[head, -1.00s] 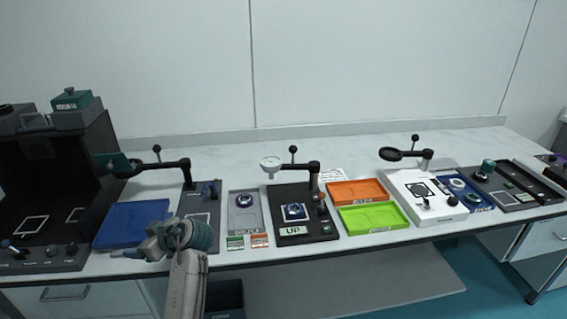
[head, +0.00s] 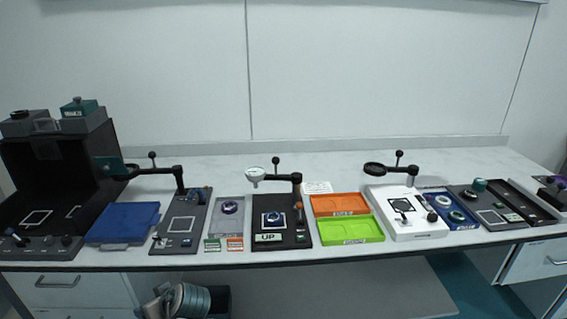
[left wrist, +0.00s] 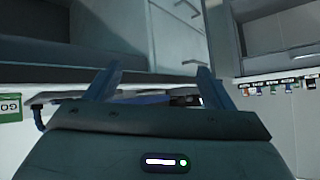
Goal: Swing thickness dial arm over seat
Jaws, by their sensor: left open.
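The thickness dial station is a black base (head: 291,236) near the middle of the table, with a label reading UP. Its seat holds a blue round part (head: 273,218). A dial arm (head: 284,178) with a ball-topped handle reaches left from a post, and its white dial (head: 254,174) hangs behind and left of the seat. My left gripper (left wrist: 158,88) is open and empty in the left wrist view, its two fingers apart. In the head view my left arm's end shows low, below the table's front edge. My right gripper is not in view.
Orange (head: 338,204) and green (head: 350,230) trays lie right of the station. A grey tray (head: 229,225) lies left, beside another swing-arm station (head: 180,228). A blue tray (head: 122,222) and black booth (head: 60,165) stand farther left. The table's back strip is mostly clear.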

